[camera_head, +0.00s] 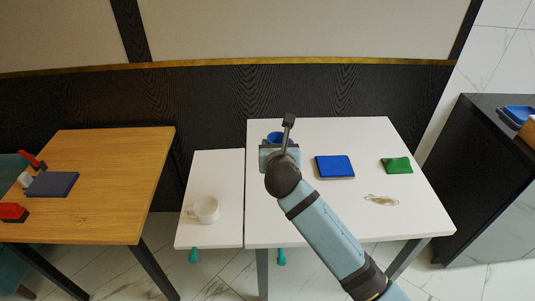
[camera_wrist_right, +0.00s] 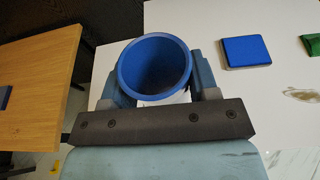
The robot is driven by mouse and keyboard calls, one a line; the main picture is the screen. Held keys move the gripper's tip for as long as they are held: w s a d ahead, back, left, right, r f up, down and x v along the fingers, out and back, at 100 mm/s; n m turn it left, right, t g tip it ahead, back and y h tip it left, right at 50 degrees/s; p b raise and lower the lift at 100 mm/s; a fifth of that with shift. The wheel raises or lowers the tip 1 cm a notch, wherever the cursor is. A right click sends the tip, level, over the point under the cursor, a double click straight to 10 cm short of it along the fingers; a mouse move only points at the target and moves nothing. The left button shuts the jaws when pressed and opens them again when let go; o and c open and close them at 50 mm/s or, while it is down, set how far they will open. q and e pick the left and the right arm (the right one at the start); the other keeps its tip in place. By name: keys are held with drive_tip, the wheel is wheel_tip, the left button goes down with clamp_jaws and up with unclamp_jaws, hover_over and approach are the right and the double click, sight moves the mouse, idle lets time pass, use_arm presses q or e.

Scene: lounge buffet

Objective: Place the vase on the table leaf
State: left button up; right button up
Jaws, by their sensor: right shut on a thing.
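The blue vase (camera_head: 274,136) is in my right gripper (camera_head: 279,148), at the back left part of the white table (camera_head: 325,220). In the right wrist view the round open mouth of the vase (camera_wrist_right: 155,66) sits between the two fingers of the right gripper (camera_wrist_right: 162,82), which is shut on it. My wrist hides most of the vase in the head view, and I cannot tell whether its base touches the table. The white table leaf (camera_head: 212,175) adjoins the table on the left, with a thin seam between. My left gripper is in neither view.
A white mug (camera_head: 206,209) stands on the front half of the leaf; its back half is clear. On the white table lie a blue book-like block (camera_head: 334,166), a green packet (camera_head: 397,165) and a brownish stain (camera_head: 381,200). A wooden table (camera_head: 105,185) stands left.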

drive_tip(key=w+a+n+g+y+b, duration=0.2)
drive_tip(key=w+a+n+y+b, duration=0.35)
drive_tip(key=a, duration=0.55)
drive_tip(key=w+a+n+g+y+b, duration=0.2)
drive_tip(key=w+a+n+y+b, duration=0.25)
drive_tip(key=a+b, duration=0.4)
drive_tip(key=shift+m+y, duration=0.3)
drive_tip(key=shift+m, duration=0.2)
drive_tip(key=f, duration=0.6)
drive_tip(key=a+f+b, duration=0.1)
drive_tip(key=f, duration=0.6)
drive_tip(key=f+b, duration=0.1)
drive_tip(key=f, duration=0.6)
drive_tip(key=shift+s+a, duration=0.15)
drive_tip(key=shift+a, duration=0.15)
drive_tip(key=shift+f, duration=0.1)
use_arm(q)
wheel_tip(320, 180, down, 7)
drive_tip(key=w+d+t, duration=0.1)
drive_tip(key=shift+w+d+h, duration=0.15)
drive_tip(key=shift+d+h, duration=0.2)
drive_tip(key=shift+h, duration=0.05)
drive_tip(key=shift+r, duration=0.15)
